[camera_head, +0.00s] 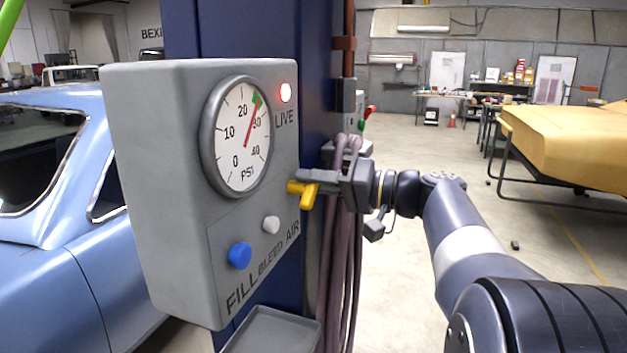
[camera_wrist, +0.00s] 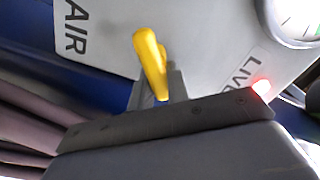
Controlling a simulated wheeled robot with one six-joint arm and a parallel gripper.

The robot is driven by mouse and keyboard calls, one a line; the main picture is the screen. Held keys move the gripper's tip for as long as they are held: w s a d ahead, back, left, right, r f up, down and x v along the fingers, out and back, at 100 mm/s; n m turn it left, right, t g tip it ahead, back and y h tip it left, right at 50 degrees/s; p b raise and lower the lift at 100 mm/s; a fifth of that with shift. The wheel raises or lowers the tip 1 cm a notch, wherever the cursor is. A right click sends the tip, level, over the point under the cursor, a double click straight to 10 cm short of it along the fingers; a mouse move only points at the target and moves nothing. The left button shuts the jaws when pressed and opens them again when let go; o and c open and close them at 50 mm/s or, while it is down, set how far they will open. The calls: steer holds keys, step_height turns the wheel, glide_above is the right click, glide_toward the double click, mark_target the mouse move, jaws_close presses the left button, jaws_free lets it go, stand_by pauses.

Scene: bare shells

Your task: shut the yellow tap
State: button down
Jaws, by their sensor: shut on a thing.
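The yellow tap (camera_head: 308,196) sticks out of the right side of a grey panel box (camera_head: 150,150). In the head view its short lever points down and slightly left. My gripper (camera_head: 312,181) reaches in from the right and is shut on the tap. In the wrist view the yellow tap (camera_wrist: 149,58) stands out beyond the dark jaws of my gripper (camera_wrist: 160,92). The jaws hide the part they hold. The box's pressure gauge (camera_head: 240,137) has its red needle between 20 and 30, close to a green mark.
A blue button (camera_head: 239,255), a white button (camera_head: 271,224) and a lit red lamp (camera_head: 286,92) are on the box front. Mauve hoses (camera_head: 340,260) hang just below my gripper, against a blue post (camera_head: 240,30). A grey tray (camera_head: 275,331) is below the box.

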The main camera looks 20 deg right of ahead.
steer(key=m, duration=0.1)
steer(key=m+p, duration=0.1)
steer(key=m, duration=0.2)
steer(key=shift+w+d+f+m, duration=0.1)
steer(key=shift+f+m, duration=0.15)
steer(key=shift+m, duration=0.05)
steer(key=shift+f+m+p, duration=0.15)
steer(key=shift+m+p, duration=0.25)
steer(key=shift+m, duration=0.35)
steer(key=shift+f+m+p, duration=0.15)
steer(key=shift+m+p, duration=0.2)
steer(key=shift+m, duration=0.4)
steer(key=c, duration=1.4)
jaws_free()
steer(key=shift+o, duration=0.2)
steer(key=b+v, duration=0.1)
steer(key=v, duration=0.9)
steer(key=shift+s+d+b, duration=0.2)
steer(key=shift+d+b, duration=0.1)
steer(key=shift+d, duration=0.05)
